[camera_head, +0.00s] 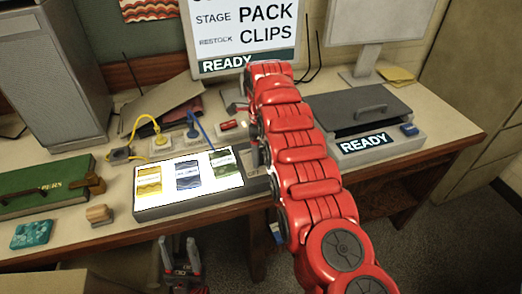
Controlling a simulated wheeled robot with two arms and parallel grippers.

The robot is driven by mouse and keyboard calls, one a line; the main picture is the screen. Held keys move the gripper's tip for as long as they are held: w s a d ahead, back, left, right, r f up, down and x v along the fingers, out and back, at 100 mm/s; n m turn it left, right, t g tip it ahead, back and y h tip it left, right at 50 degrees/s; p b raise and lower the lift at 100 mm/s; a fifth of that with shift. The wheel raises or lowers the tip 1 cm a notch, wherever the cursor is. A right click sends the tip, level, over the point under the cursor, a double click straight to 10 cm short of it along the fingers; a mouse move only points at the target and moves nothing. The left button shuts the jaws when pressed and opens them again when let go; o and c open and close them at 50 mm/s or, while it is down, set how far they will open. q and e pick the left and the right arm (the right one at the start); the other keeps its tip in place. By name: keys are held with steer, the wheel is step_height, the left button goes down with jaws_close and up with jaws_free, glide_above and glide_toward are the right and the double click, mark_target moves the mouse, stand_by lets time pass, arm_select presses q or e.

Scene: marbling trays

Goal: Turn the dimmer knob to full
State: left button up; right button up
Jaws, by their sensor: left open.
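A lit light panel (141,204) with a dark frame lies on the bench, bearing yellow, blue and green marbled cards. Its right end (257,183) is partly hidden behind my red right arm, and I cannot make out a dimmer knob there. My right arm reaches up across the bench. Its right gripper (239,106) is mostly hidden at the arm's far end, above the panel's back right, so its jaws cannot be judged. My left gripper (180,250) is open and empty, low in front of the bench edge, below the panel.
Yellow (160,139) and blue (192,133) cable plugs and a red block (231,125) stand behind the panel. A grey-lidded READY box (361,111) is at right. A green book (40,190), wooden stamp (99,214) and teal block (32,234) are at left.

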mark_target(262, 152)
steer(key=shift+r, duration=0.15)
steer(key=shift+r, duration=0.3)
step_height(262, 152, up, 6)
steer(key=p, duration=0.3)
steer(key=shift+w+d+r, duration=0.1)
steer(key=shift+r, duration=0.1)
step_height(262, 152, up, 10)
steer(key=p, duration=1)
